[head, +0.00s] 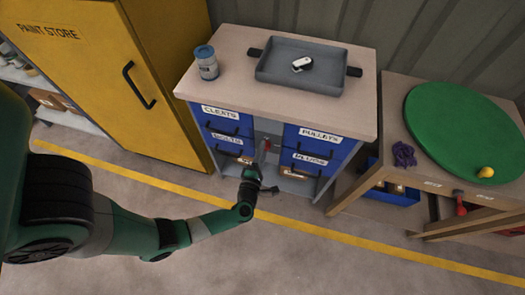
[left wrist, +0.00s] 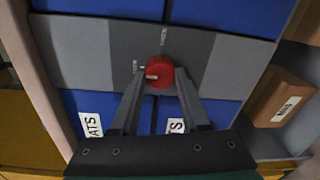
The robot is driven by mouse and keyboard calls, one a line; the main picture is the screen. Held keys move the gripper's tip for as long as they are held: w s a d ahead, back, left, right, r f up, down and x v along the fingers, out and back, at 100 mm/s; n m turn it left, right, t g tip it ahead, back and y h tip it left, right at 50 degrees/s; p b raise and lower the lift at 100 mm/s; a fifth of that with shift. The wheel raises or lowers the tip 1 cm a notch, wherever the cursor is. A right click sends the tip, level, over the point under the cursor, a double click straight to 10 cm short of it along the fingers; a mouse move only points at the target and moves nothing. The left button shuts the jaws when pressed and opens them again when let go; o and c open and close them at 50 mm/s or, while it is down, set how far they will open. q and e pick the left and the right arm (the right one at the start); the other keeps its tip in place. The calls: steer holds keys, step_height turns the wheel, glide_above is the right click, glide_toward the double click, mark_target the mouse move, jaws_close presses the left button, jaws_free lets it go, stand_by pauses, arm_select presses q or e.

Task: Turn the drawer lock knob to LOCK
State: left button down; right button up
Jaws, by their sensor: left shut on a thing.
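The red lock knob (left wrist: 160,70) sits on a grey panel (left wrist: 85,52) between blue drawers. In the left wrist view its white mark points left, toward a small white label at its left; another small label is above it. My left gripper (left wrist: 160,77) has one finger on each side of the knob and is shut on it. The label wording is too small to read. My right gripper is not in view.
On the cabinet stand a blue-lidded jar (head: 206,66) and a grey tray (head: 272,72). A yellow paint store cupboard (head: 160,125) stands at the left. A workbench (head: 400,125) with a green disc (head: 465,125) stands at the right. The floor in front is clear.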

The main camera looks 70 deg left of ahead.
arm_select(q)
steer(key=shift+c, duration=1.9)
jaws_free()
steer(key=shift+d, duration=0.1)
steer(key=p+v, duration=0.3)
steer(key=v, duration=0.8)
steer(key=shift+s+d+p, duration=0.15)
steer(key=shift+s+p, duration=0.05)
steer(key=shift+p, duration=0.1)
steer(key=shift+f, duration=0.1)
